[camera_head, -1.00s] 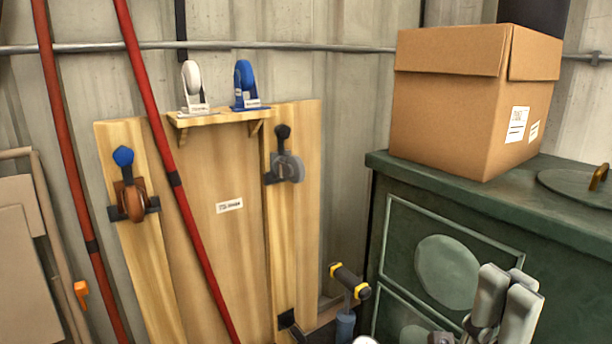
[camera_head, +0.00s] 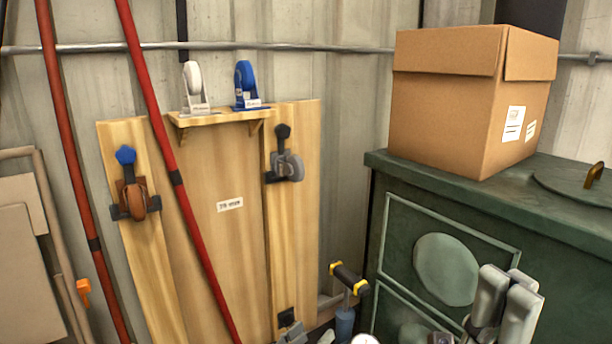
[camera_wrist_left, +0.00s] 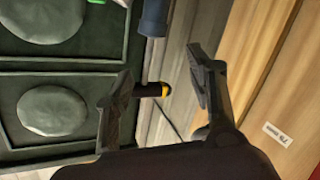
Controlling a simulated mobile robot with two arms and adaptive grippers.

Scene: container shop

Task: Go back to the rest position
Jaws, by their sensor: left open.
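My left gripper (camera_wrist_left: 167,78) is open in the left wrist view, with nothing held between its two dark fingers. In the head view, part of my left gripper (camera_head: 290,328) shows at the bottom edge, in front of the lower end of the wooden board. A black and yellow handle (camera_wrist_left: 152,90) appears in the gap between the fingers, beyond them. My right gripper (camera_head: 506,296) is at the lower right of the head view, in front of the green cabinet. Its grey fingers lie close side by side, and whether they touch is unclear.
A wooden board (camera_head: 220,262) with clamps and a small shelf (camera_head: 222,117) leans on the wall. The shelf holds white (camera_head: 194,90) and blue (camera_head: 247,85) tape dispensers. Red poles (camera_head: 152,92) stand left. A cardboard box (camera_head: 445,105) sits on the green cabinet (camera_head: 445,225).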

